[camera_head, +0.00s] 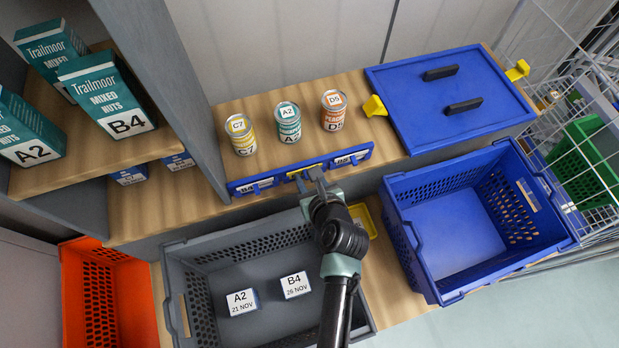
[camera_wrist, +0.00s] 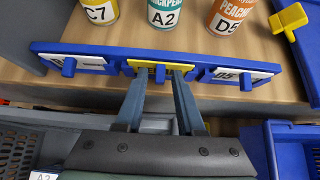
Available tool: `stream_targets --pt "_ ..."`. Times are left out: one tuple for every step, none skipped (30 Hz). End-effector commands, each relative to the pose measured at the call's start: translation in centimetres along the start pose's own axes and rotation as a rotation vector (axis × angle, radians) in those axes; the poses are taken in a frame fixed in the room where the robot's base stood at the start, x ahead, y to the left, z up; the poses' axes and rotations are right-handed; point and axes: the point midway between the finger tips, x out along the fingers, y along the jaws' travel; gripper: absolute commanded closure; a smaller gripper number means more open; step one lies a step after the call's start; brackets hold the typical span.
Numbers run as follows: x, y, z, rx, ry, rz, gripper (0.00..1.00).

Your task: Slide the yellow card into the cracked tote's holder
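A yellow card (camera_wrist: 147,69) sits in the middle slot of a blue rail (camera_head: 240,188) on the front edge of the wooden counter. It also shows in the head view (camera_head: 297,174), partly hidden by my gripper. My gripper (camera_wrist: 162,74) is in front of it, its fingers apart on either side of the middle slot's small blue tab. I cannot tell whether they touch it. A grey tote (camera_head: 183,254) and an orange tote (camera_head: 108,310) stand at the left. I see no clear crack.
White cards, B4 and D5, flank the yellow one. Three cans (camera_head: 289,124) stand behind the rail. A blue lid (camera_head: 425,75) lies at the back right. A yellow item (camera_head: 362,218) lies below the counter edge.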

Motion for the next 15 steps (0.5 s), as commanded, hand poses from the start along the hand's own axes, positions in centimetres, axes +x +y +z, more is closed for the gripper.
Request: stream_targets --pt "-0.01 0.00 0.00 0.000 0.000 0.000 0.68" --pt "-0.01 0.00 0.00 0.000 0.000 0.000 0.73" --pt "-0.01 0.00 -0.01 0.000 0.000 0.000 0.80" --pt "-0.01 -0.01 -0.01 0.000 0.000 0.000 0.86" --pt "-0.02 -0.01 -0.01 0.000 0.000 0.000 0.91" --pt "-0.02 -0.01 -0.01 0.000 0.000 0.000 0.98" --pt "-0.02 -0.01 -0.01 0.000 0.000 0.000 1.00" --pt "-0.02 0.00 -0.01 0.000 0.000 0.000 1.00" --pt "-0.02 -0.01 -0.01 0.000 0.000 0.000 1.00" --pt "-0.03 -0.01 0.00 0.000 0.000 0.000 1.00" --pt "-0.05 -0.01 0.02 0.000 0.000 0.000 1.00" --pt "-0.09 -0.01 0.06 0.000 0.000 0.000 1.00" --pt "-0.14 -0.01 0.12 0.000 0.000 0.000 1.00" --pt "-0.21 -0.01 0.18 0.000 0.000 0.000 1.00" --pt "-0.31 -0.02 0.29 0.000 0.000 0.000 1.00"
